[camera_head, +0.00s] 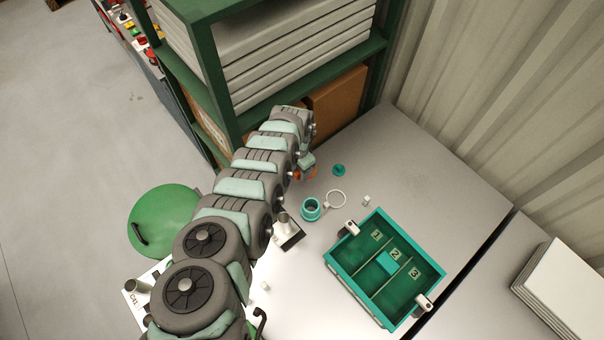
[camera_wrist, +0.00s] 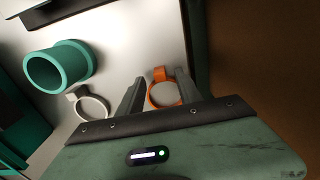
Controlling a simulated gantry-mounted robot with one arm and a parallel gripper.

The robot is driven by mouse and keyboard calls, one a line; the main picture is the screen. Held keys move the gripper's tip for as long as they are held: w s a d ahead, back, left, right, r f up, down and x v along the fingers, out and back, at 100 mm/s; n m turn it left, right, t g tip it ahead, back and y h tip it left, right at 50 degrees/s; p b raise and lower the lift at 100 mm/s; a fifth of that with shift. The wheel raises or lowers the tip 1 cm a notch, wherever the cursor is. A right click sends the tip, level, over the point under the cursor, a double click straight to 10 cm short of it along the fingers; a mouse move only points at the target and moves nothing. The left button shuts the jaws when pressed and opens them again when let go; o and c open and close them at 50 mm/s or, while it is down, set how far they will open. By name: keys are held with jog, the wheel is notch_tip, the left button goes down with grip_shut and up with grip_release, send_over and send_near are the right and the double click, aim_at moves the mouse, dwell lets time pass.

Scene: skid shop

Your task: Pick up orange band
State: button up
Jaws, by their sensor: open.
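The orange band (camera_wrist: 163,91) is a ring with a small tab, lying on the light table. In the wrist view it sits between the two open fingers of my gripper (camera_wrist: 158,92), its lower edge partly hidden by the gripper body. I cannot tell whether the fingers touch it. In the head view only a bit of the orange band (camera_head: 312,174) shows beside the end of my arm, with my gripper (camera_head: 305,165) over it.
A white ring (camera_head: 336,199) and a teal cup (camera_head: 311,209) stand nearby. A teal piece (camera_head: 339,170) lies to the right. A green divided tray (camera_head: 337,268) stands at the front right. A green shelf (camera_head: 220,95) rises close behind my gripper.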

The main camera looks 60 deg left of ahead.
jog(key=shift+a+f, duration=0.1)
jog(key=shift+f, duration=0.1)
grip_shut()
dwell(0.4)
